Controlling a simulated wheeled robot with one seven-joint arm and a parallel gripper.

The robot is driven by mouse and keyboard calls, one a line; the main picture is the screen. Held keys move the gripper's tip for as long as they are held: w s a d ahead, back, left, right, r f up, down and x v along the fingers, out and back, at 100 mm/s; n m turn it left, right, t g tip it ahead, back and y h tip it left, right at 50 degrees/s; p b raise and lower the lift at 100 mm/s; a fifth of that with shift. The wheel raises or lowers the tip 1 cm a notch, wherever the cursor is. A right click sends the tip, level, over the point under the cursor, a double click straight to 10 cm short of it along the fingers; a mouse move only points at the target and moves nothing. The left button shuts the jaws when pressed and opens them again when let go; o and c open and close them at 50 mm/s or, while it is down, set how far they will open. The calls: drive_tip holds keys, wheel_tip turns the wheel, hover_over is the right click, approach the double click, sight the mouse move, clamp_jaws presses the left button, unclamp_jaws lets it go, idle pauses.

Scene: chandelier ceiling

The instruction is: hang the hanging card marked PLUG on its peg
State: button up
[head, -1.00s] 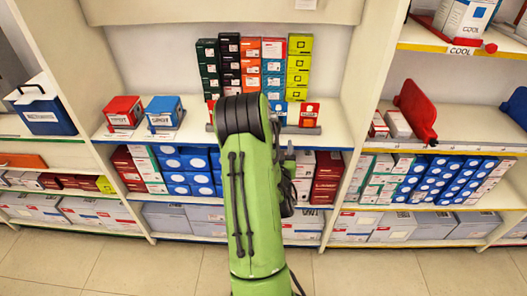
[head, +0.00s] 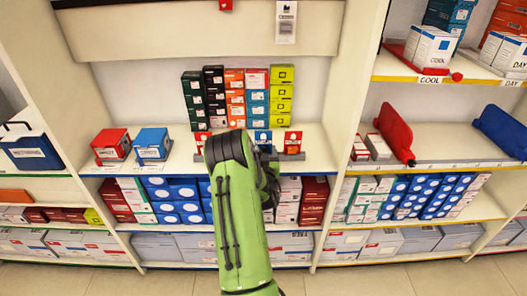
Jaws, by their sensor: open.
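No lettering reading PLUG can be made out in the head view. A small white card (head: 286,22) hangs on the beige upper panel, its print too small to read. My green arm covers the middle of this row. My gripper (head: 268,182) shows only as a dark part at the arm's right side. Its fingertips are hidden, and nothing is seen held in it.
Stacks of coloured boxes (head: 281,90) stand behind the cards. Red (head: 111,145) and blue (head: 153,145) boxes stand at the left of the same shelf. Upright dividers (head: 353,90) bound the bay. The beige panel (head: 190,30) overhangs above, with bare wall below it.

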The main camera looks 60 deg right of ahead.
sight(264, 142)
drive_tip(key=c, duration=0.3)
wheel_tip(264, 142, up, 5)
drive_tip(key=p, duration=0.3)
drive_tip(key=shift+f+p, duration=0.15)
drive_tip(key=shift+p, duration=0.2)
drive_tip(key=shift+c, duration=0.2)
drive_tip(key=r+v, duration=0.1)
drive_tip(key=v, duration=0.9)
drive_tip(key=shift+r+b, duration=0.15)
drive_tip(key=shift+b, duration=0.25)
